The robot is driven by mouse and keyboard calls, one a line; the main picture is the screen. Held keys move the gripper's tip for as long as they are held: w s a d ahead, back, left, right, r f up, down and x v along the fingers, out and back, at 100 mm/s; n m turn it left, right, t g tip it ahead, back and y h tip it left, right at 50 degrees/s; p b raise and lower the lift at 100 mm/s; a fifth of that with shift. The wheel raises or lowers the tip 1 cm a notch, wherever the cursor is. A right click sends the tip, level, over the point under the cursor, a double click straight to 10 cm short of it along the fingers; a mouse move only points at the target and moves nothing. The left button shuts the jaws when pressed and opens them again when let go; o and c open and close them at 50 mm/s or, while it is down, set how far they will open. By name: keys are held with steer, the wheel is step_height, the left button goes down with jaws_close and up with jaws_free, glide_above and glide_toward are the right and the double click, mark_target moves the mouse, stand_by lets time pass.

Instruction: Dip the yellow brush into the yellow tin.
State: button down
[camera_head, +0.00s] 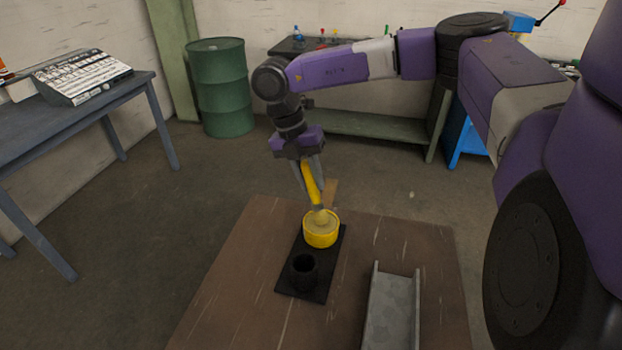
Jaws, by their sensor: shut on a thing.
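The yellow brush (312,184) is held in my gripper (310,172), which is shut on its handle. The brush points down and tilts slightly, with its lower end at the mouth of the yellow tin (320,236). The bristle end overlaps the tin's opening; how deep it sits cannot be told. The yellow tin stands upright on a black mat (285,284) on the brown table (235,283).
A black tin (303,271) stands on the same mat, in front of the yellow tin. A grey metal channel (391,315) lies to the right on the table. The table's left part is clear. A green barrel (222,88) stands farther back.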

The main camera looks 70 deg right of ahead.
steer(key=shift+r+p, duration=1.85)
steer(key=shift+r, duration=1.65)
